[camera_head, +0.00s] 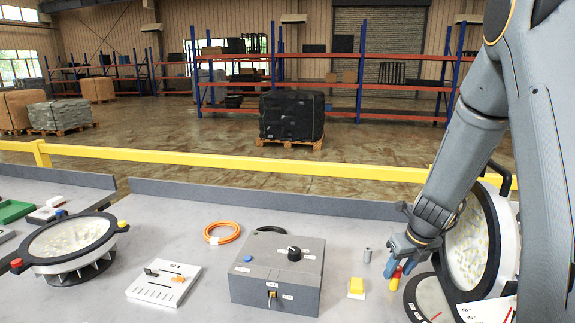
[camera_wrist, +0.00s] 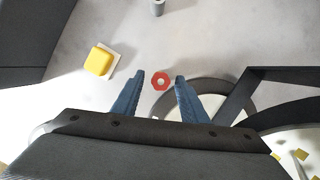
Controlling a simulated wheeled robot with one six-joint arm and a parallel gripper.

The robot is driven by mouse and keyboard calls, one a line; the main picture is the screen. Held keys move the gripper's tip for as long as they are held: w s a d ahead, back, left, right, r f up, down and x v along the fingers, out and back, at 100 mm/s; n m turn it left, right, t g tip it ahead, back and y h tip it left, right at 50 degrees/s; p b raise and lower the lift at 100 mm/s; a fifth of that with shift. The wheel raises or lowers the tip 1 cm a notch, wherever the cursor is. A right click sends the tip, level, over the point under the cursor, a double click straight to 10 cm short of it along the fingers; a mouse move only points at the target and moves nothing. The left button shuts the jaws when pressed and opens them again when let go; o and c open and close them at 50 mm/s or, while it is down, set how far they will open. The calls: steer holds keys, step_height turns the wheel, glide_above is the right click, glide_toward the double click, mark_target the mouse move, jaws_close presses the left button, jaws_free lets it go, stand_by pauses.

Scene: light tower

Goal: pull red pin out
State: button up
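The red pin (camera_head: 397,273) shows in the head view as a small red piece above a yellow part, just beneath my gripper (camera_head: 398,266). In the wrist view the red pin (camera_wrist: 161,81) is a red six-sided ring with a pale centre. It lies between the tips of my two blue fingers (camera_wrist: 158,80), with a visible gap on each side. My gripper is open and holds nothing. The pin stands beside the dark round base (camera_head: 428,298) of the tilted round lamp (camera_head: 466,250). Its lower end is hard to make out.
A yellow block (camera_head: 356,286) on a white plate and a small grey cylinder (camera_head: 367,255) stand left of my gripper. A grey control box (camera_head: 275,295), a white slider panel (camera_head: 163,283), an orange cable coil (camera_head: 222,233) and a second lamp (camera_head: 70,236) stand farther left.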

mark_target(399, 269)
jaws_close()
steer(key=shift+w+r+p, duration=0.15)
steer(key=shift+r+p, duration=0.15)
steer(key=shift+p, duration=0.05)
stand_by(0.5)
steer(key=shift+r+p, duration=0.25)
steer(key=shift+p, duration=0.1)
steer(key=shift+r+p, duration=2.2)
steer(key=shift+p, duration=0.7)
steer(key=shift+r+p, duration=0.8)
steer(key=shift+r, duration=0.4)
